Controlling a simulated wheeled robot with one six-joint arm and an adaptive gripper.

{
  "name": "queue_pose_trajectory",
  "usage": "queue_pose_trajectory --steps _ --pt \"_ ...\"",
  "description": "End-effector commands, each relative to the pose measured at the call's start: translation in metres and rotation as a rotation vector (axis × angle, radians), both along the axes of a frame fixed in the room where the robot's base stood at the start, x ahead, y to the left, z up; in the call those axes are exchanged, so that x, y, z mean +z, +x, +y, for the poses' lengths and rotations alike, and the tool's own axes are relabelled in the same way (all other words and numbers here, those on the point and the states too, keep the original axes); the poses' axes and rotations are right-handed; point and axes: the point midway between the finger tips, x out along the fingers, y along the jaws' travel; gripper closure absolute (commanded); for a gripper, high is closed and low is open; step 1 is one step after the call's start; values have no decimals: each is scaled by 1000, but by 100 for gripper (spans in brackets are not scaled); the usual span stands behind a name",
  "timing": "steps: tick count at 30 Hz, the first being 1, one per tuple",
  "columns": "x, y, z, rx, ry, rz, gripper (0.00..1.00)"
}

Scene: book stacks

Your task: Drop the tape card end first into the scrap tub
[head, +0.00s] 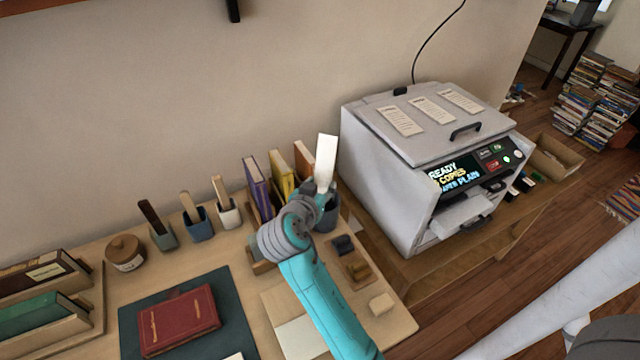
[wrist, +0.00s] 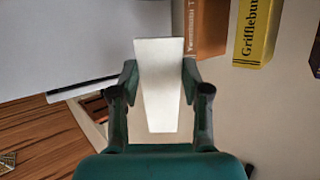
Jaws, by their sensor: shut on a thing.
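The tape card (head: 326,158) is a pale, narrow strip, standing nearly upright above my gripper (head: 322,189) in the head view. My gripper is shut on it; in the wrist view the card (wrist: 158,85) sits between the two fingers of my gripper (wrist: 159,84), its wider end pointing away. No tub shows clearly in the wrist view.
A grey copier (head: 385,190) stands close on the right. Upright purple, yellow and orange books (head: 280,172) stand just left of the card. Small cups with brushes (head: 197,222) and a red book (head: 180,318) on a dark mat lie further left. Small blocks (head: 381,304) lie at the front right.

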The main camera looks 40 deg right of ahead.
Motion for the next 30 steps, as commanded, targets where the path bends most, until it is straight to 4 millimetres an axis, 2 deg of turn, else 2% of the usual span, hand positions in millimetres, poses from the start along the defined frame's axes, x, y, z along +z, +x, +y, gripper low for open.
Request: queue_pose_trajectory --steps 18,30 --pt "-63 0 0 1 0 3 69" --pt "-92 -1 1 1 8 9 69"
